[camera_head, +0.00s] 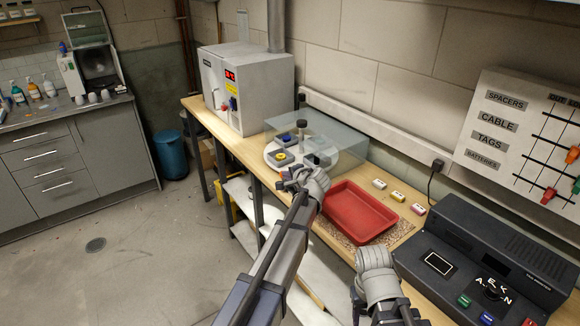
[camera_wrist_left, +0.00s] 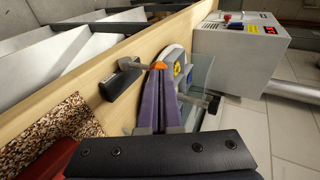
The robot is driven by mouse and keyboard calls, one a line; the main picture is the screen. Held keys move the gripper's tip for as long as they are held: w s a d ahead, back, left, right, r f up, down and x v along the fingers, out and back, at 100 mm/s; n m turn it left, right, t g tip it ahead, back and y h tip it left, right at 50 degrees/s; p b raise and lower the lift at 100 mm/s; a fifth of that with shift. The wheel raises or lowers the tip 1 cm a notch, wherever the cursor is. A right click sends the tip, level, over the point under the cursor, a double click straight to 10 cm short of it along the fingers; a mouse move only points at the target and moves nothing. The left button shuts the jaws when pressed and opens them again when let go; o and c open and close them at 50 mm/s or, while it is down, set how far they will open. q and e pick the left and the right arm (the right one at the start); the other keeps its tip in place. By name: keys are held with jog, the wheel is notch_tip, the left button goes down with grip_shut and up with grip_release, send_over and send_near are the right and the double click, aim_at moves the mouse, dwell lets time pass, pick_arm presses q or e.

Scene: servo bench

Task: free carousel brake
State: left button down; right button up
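The carousel (camera_head: 279,163) is a pale round disc on the bench, with blue and yellow pieces on it, partly under a clear cover. Its edge shows in the left wrist view (camera_wrist_left: 175,54). There, a black grip (camera_wrist_left: 120,80) with a grey bar reaches an orange tip (camera_wrist_left: 158,65) at the disc's near side; it looks like the brake lever. My left gripper (camera_head: 324,160) is at the carousel's near right edge. Its purple fingers (camera_wrist_left: 161,75) lie together, ending close to the orange tip; contact is unclear.
A red tray (camera_head: 360,238) lies right of the carousel, with several small boxes (camera_head: 397,197) behind it. A grey oven-like box (camera_head: 262,88) stands to the left. A black console (camera_head: 480,255) is at the right.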

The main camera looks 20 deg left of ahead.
pick_arm(q)
jog(key=w+a+r+g+h+p, duration=0.1)
jog(key=w+a+g+h+p, duration=0.1)
jog(key=p, duration=0.2)
jog(key=shift+r+p, duration=0.15)
jog(key=shift+p, duration=0.15)
jog(key=shift+s+f+h, duration=0.2)
jog(key=shift+f+h, duration=0.1)
jog(key=shift+f, duration=0.1)
pick_arm(e)
notch_tip(320, 180, up, 6)
jog(key=shift+f, duration=0.15)
pick_arm(q)
jog(key=shift+r, duration=0.1)
jog(key=shift+r+p, duration=0.6)
jog(key=shift+r, duration=0.2)
pick_arm(e)
jog(key=shift+r, duration=0.85)
jog(key=shift+r, duration=0.1)
